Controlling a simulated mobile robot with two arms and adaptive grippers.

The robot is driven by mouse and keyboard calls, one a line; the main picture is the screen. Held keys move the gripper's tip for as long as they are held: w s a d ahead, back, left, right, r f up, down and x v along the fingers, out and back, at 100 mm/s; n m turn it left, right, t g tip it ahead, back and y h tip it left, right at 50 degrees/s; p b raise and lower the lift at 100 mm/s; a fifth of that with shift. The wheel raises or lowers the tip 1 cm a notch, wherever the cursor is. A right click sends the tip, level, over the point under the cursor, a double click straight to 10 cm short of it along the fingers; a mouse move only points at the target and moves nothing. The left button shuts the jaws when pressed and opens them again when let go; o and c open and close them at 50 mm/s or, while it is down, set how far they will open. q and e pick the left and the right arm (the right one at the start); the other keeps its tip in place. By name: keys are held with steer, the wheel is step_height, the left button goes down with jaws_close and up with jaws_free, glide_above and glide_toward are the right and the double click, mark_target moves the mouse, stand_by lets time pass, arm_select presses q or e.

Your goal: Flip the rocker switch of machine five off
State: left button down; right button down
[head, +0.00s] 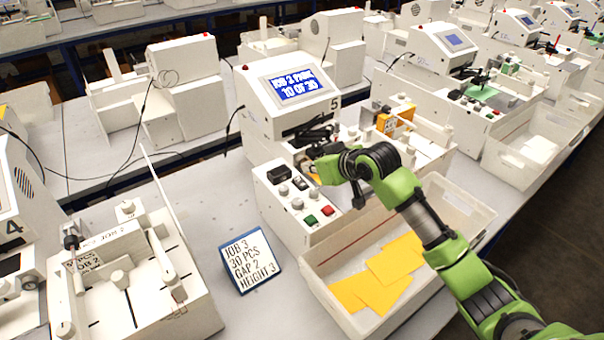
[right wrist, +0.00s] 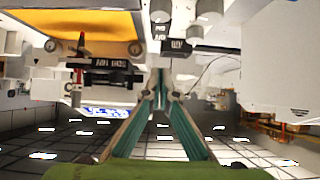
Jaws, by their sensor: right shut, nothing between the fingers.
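Machine five (head: 295,90) is a white machine in the middle of the head view, with a lit screen reading 10 of 30 and a "5" on its side. Its front control box (head: 290,215) carries grey knobs, a green button, a red button and small dark parts; which one is the rocker switch I cannot tell clearly. My right gripper (head: 318,158) is over the back of this box, its fingertips hard to make out. In the right wrist view its fingers (right wrist: 160,78) meet, shut and empty, near dark labelled parts and knobs. My left gripper is out of view.
A white bin (head: 320,262) with orange sheets stands in front of machine five, under my right arm. A job card (head: 248,262) stands left of it. Machine four (head: 15,230) is at the left.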

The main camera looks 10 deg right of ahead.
mark_target(295, 177)
steer(key=x, duration=0.3)
steer(key=shift+w+a+p, duration=0.1)
steer(key=shift+w+p, duration=0.05)
steer(key=shift+p, duration=0.2)
steer(key=f, duration=0.1)
steer(key=f+p, duration=0.1)
steer(key=f, duration=0.1)
steer(key=shift+w+a+f, duration=0.1)
steer(key=shift+w+a, duration=0.05)
steer(key=shift+w, duration=0.25)
steer(key=shift+f, duration=0.6)
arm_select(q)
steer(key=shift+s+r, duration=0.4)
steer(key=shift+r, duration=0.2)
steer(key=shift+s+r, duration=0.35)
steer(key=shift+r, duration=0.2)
arm_select(e)
steer(key=shift+w, duration=0.1)
